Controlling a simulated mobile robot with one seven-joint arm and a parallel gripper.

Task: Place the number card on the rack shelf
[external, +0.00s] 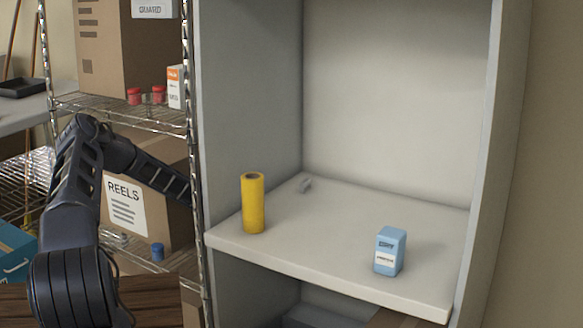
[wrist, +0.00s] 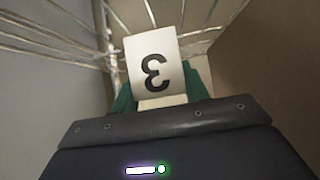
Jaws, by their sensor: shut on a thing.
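In the wrist view, a white number card (wrist: 152,55) with a black figure, which looks like an upside-down 3, stands between the green fingers of my gripper (wrist: 160,95). The gripper is shut on the card's lower end. Wires of the rack (wrist: 185,36) show behind and above the card; I cannot tell whether they touch. In the external view, the wire rack shelf (external: 160,119) is at the left, with another wire shelf (external: 180,265) below. My arm reaches in between these two levels. The gripper and card are hidden there behind the grey cabinet side.
A REELS box (external: 125,205) and a blue-capped bottle (external: 157,251) are on the lower level. The grey cabinet (external: 247,90) holds a yellow roll (external: 253,205) and blue box (external: 389,250).

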